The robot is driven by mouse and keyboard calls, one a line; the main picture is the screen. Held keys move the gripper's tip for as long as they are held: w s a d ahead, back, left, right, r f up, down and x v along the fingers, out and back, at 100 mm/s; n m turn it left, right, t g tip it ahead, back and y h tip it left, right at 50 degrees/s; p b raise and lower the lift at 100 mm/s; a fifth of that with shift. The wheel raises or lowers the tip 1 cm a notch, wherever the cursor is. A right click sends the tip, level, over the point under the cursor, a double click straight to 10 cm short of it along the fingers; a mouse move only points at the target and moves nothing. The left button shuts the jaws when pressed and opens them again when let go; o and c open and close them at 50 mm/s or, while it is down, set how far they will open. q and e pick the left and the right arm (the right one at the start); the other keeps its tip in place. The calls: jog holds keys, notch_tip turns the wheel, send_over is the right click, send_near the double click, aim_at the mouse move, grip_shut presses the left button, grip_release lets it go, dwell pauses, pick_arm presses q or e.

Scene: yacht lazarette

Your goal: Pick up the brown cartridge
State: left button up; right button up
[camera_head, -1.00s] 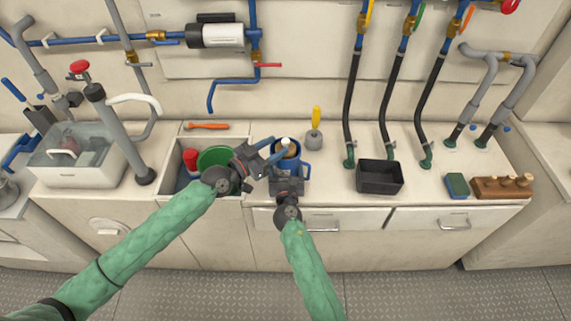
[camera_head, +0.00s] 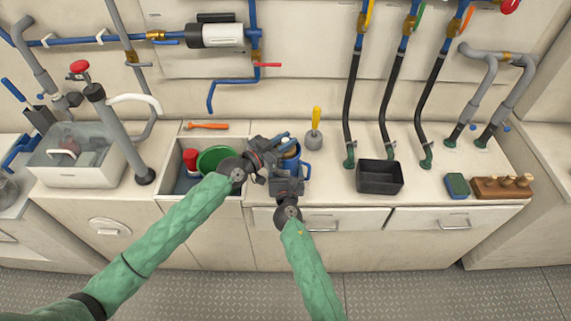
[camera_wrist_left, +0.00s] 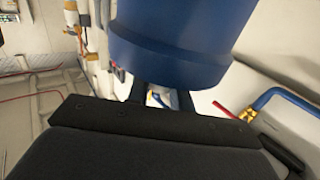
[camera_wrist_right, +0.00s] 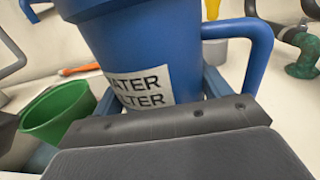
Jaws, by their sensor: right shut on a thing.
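A blue mug-shaped housing (camera_head: 304,169) with a side handle stands at the counter's front edge in the head view. In the right wrist view this housing (camera_wrist_right: 155,45) fills the top and carries a "WATER FILTER" label. My right gripper (camera_head: 288,176) is shut around the housing's lower body. My left gripper (camera_head: 280,147) is at the housing's top, its fingers apart. In the left wrist view a large blue round body (camera_wrist_left: 170,45) lies just ahead of the left fingers. The brown cartridge cannot be made out clearly; the left gripper covers the housing's mouth.
A sink (camera_head: 174,160) at left holds a green bucket (camera_head: 213,158) and a red item (camera_head: 191,160). A yellow-handled tool (camera_head: 315,128) stands behind the housing. A black bin (camera_head: 380,177), hoses, a sponge (camera_head: 457,185) and a wooden block (camera_head: 500,188) are to the right.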

pick_arm(q)
grip_shut()
jog(key=shift+r, duration=0.55)
notch_tip(320, 180, up, 27)
pick_arm(e)
jog(key=o, duration=1.2)
jog(key=shift+o, duration=0.2)
